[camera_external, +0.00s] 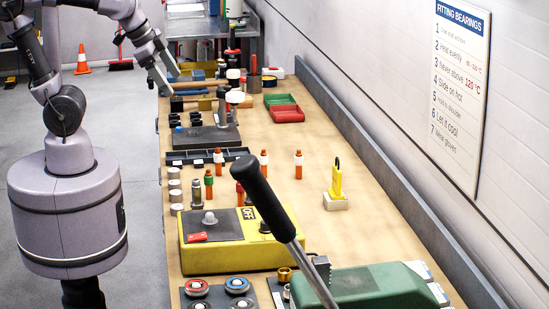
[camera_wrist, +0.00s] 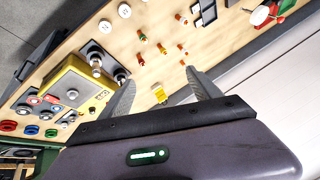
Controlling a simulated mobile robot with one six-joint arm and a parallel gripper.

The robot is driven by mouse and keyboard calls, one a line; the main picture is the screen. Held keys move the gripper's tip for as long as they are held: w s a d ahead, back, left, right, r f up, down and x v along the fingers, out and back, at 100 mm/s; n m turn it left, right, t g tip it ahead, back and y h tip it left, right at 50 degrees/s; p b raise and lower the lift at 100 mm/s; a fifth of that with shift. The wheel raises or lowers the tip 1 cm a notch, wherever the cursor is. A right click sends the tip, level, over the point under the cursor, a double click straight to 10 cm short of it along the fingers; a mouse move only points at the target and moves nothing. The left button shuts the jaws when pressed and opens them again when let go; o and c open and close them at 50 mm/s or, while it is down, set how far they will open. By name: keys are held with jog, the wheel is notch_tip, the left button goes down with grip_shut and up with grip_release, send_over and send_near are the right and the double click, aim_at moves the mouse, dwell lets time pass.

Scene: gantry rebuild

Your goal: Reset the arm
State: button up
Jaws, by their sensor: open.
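My arm (camera_external: 65,110) stands at the left beside the long wooden bench (camera_external: 310,130). My gripper (camera_external: 163,76) is over the far left edge of the bench, its two fingers apart with nothing between them. In the wrist view my gripper (camera_wrist: 160,90) shows both grey fingers spread wide, with the bench seen beyond them.
A yellow box (camera_external: 222,250), a green machine (camera_external: 360,287) and a black-handled lever (camera_external: 265,200) fill the near end. Several small bottles (camera_external: 263,163) stand mid-bench. Green and red trays (camera_external: 284,108) lie farther back. A wall runs along the right. Bare bench lies right of centre.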

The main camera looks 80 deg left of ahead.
jog(key=s+f, duration=0.3)
jog(key=s, duration=0.3)
jog(key=shift+a+m, duration=0.3)
jog(key=shift+a, duration=0.1)
notch_tip(320, 180, down, 9)
jog(key=b, duration=0.9)
